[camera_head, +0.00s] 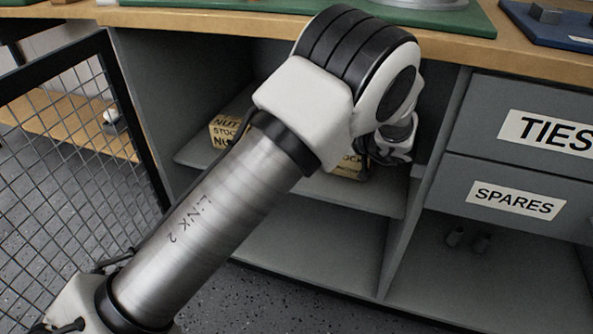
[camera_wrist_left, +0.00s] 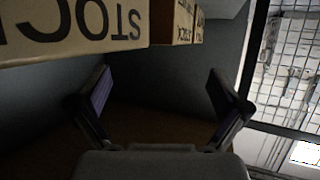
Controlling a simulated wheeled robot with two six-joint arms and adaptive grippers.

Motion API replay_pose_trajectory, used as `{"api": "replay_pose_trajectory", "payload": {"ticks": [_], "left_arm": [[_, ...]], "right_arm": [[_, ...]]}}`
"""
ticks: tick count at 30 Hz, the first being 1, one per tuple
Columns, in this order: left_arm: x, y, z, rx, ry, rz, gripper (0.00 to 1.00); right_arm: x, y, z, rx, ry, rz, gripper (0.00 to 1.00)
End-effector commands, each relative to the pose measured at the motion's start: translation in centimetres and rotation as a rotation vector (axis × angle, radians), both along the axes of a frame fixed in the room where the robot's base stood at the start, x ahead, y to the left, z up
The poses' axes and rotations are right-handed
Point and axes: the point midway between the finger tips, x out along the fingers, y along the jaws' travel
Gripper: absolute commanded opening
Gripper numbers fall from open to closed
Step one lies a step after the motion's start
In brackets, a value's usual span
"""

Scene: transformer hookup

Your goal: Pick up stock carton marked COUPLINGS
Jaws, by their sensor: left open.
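Two tan cardboard cartons sit in the open cubby under the bench. The left one (camera_head: 222,132) reads "NUT", "STOCK" and "NO". The other carton (camera_head: 347,167) is mostly hidden behind my left arm, with only part of "STOCK" showing. The word COUPLINGS is not readable in either view. The left wrist view looks upside down: a near carton (camera_wrist_left: 75,32) with "STOC" fills the top left, and a farther carton (camera_wrist_left: 176,22) stands beyond it. My left gripper (camera_wrist_left: 160,92) is open and empty, with both fingers apart from the cartons. My right gripper is not in view.
The cubby's grey shelf (camera_head: 385,196) and side walls close in around my left wrist. Drawers marked TIES (camera_head: 545,130) and SPARES (camera_head: 515,200) are to the right. A black mesh panel (camera_head: 75,165) stands at the left. The wooden benchtop (camera_head: 520,60) overhangs the cubby.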

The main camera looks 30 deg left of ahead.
Motion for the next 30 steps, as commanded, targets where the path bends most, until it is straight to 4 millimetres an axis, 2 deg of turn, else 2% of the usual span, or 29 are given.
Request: {"api": "replay_pose_trajectory", "payload": {"ticks": [1, 8, 13, 17, 23, 24, 26, 30], "left_arm": [[0.0, 0.1, -0.7, -0.007, -0.006, 0.010, 1.00], [0.4, 2.8, -1.7, -0.011, -0.006, 0.015, 1.00], [0.6, 5.3, -3.0, -0.012, -0.007, 0.016, 1.00], [0.9, 6.9, -3.1, -0.010, -0.005, 0.013, 1.00], [1.0, 7.0, -2.8, -0.008, -0.004, 0.011, 1.00], [0.9, 7.0, -2.8, -0.008, -0.004, 0.011, 0.93], [0.9, 7.0, -2.8, -0.008, -0.004, 0.011, 0.72], [0.9, 7.0, -2.8, -0.009, -0.004, 0.012, 0.22]], "right_arm": [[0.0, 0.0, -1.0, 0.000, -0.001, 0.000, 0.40], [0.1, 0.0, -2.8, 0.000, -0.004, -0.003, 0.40], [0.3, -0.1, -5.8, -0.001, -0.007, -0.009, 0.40], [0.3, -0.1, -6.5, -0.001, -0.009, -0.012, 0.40], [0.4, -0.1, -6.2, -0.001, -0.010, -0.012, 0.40], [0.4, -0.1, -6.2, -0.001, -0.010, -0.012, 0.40], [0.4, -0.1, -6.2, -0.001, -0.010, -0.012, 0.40], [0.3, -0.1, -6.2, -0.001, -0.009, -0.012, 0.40]]}}
